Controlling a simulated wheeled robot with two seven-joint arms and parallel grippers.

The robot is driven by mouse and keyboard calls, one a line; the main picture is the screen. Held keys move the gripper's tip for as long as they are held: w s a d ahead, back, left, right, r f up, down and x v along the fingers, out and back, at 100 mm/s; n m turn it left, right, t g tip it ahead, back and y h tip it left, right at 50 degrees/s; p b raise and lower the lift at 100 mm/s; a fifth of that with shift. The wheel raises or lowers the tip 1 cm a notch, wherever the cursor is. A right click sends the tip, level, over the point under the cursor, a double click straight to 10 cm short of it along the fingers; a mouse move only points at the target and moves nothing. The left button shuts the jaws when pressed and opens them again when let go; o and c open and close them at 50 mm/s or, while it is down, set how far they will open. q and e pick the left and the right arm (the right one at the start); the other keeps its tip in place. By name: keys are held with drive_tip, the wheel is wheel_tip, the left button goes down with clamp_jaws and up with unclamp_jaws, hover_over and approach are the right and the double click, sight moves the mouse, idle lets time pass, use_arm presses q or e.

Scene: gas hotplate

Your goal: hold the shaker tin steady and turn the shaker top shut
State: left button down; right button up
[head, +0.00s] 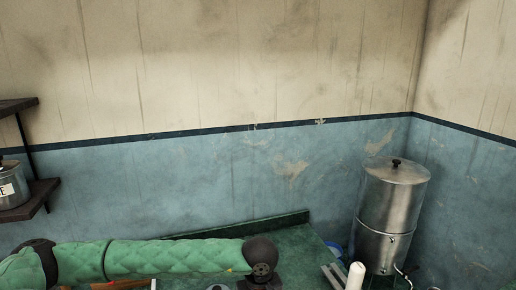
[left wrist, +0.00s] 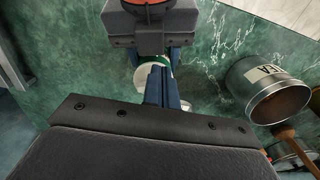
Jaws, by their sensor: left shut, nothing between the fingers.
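I cannot make out the shaker tin or its top for certain in either view. In the left wrist view my left gripper (left wrist: 160,85) is shut and empty, its blue fingers together above the green marble counter. Beyond them, a second dark gripper body, seemingly my right gripper (left wrist: 154,55), has blue fingers standing apart. A white round thing with some green (left wrist: 148,78) shows partly behind the fingers; most of it is hidden, and I cannot tell whether it is touched. In the head view only my green-padded left arm shows; both grippers are out of that view.
In the head view a tall metal urn (head: 391,215) and a white cylinder (head: 355,276) stand at the right. A dark shelf (head: 40,196) with a pot is at the left.

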use_arm(q)
drive_tip(key=shift+s, duration=0.1)
idle(0.3)
drive_tip(key=shift+s, duration=0.3)
wheel_tip(320, 180, up, 6)
idle(0.6)
drive_tip(key=shift+d+r, duration=0.1)
drive_tip(key=shift+d, duration=0.05)
wheel_tip(320, 180, down, 6)
drive_tip(key=d, duration=0.1)
drive_tip(key=shift+d, duration=0.15)
idle(0.7)
drive_tip(key=shift+w+a, duration=0.35)
drive_tip(key=shift+w, duration=0.2)
idle(1.1)
